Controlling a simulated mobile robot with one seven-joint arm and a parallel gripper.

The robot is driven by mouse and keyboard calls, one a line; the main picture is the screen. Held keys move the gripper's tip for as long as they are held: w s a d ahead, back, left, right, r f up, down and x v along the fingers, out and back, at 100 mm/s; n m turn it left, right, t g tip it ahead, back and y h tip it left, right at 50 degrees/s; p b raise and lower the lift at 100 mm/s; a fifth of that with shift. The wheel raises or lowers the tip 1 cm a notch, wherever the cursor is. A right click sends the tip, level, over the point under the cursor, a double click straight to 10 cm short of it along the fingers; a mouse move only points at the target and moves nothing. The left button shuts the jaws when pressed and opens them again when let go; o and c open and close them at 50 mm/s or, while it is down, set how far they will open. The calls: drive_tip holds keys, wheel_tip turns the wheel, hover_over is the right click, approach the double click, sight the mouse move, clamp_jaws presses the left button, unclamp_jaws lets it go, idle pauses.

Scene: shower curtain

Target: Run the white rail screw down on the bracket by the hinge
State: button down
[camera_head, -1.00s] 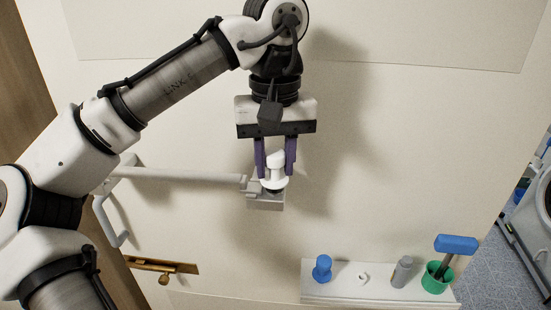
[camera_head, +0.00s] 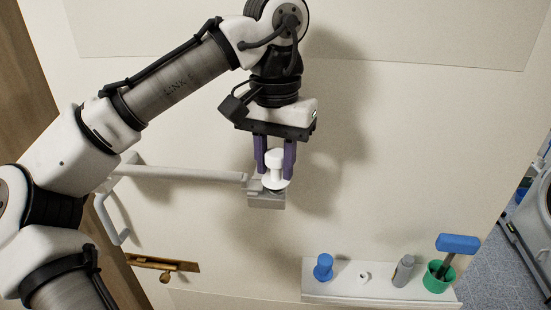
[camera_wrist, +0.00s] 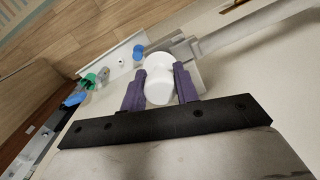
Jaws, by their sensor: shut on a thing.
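The white rail screw (camera_head: 275,160) stands upright on the grey bracket (camera_head: 265,201) at the right end of the rail (camera_head: 190,174). It has a round knob on top and a wider flange below. My gripper (camera_head: 275,172) points down over it, its two purple fingers shut on the screw's knob. In the wrist view the white screw (camera_wrist: 159,84) sits between both fingers. The flange is close to the bracket top; I cannot tell whether a gap is left under it.
A white shelf (camera_head: 385,295) at lower right carries a blue knob (camera_head: 323,267), a small white ring (camera_head: 364,276), a grey bottle (camera_head: 403,270) and a green cup (camera_head: 437,277) with a blue-headed brush. A brass latch (camera_head: 165,267) is at lower left. The wall right of my gripper is clear.

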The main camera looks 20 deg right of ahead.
drive_tip(key=shift+w+r, duration=0.1)
drive_tip(key=shift+r, duration=0.15)
drive_tip(key=m, duration=0.4)
drive_tip(key=shift+w+m, duration=0.1)
drive_tip(key=shift+m, duration=0.3)
drive_tip(key=m, duration=0.4)
drive_tip(key=shift+f+m, duration=0.1)
drive_tip(key=shift+m, duration=0.3)
drive_tip(key=c, duration=1)
unclamp_jaws()
drive_tip(key=shift+o, duration=0.2)
drive_tip(key=shift+f, duration=0.15)
